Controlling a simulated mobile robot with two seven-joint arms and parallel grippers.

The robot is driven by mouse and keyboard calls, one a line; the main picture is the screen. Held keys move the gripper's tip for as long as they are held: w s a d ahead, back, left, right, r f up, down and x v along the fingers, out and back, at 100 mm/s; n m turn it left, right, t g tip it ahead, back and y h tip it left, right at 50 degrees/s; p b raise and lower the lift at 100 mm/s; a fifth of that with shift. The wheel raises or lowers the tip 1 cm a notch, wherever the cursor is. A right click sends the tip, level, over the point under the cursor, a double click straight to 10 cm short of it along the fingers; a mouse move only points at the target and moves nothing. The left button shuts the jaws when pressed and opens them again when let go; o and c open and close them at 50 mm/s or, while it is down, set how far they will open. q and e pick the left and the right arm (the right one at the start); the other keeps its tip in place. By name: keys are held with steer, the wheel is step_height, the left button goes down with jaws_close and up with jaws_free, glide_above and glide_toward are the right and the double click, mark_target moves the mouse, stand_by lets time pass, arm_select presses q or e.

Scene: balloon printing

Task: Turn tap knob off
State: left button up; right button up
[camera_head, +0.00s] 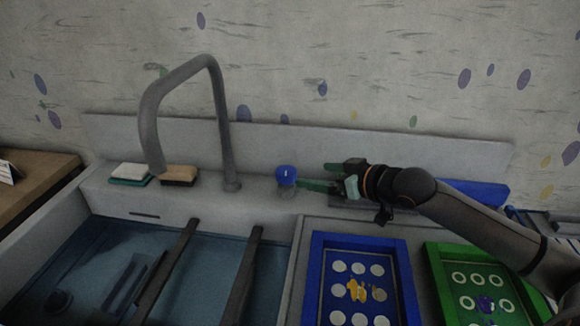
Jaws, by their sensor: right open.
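The blue tap knob (286,175) stands on the sink's back ledge, right of the tall grey tap (219,110). My right gripper (316,174) reaches in from the right, just right of the knob. Its green fingers are spread and point left toward the knob. The lower finger's tip lies close to the knob's base; I cannot tell whether it touches. My left gripper is out of the picture.
A sponge (131,170) and a brush (178,174) lie on the ledge at left. Two dark bars (241,275) cross the basin (205,280). A blue tray (312,290) and a green tray (437,280) lie at front right. The wall rises close behind.

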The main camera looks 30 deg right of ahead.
mark_target(288, 172)
steer(key=x, duration=1.1)
steer(key=shift+d+f, duration=0.1)
steer(key=shift+f, duration=0.1)
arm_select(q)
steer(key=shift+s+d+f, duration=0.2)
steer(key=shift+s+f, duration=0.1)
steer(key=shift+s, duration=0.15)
arm_select(e)
steer(key=shift+w+f, duration=0.25)
steer(key=shift+w, duration=0.25)
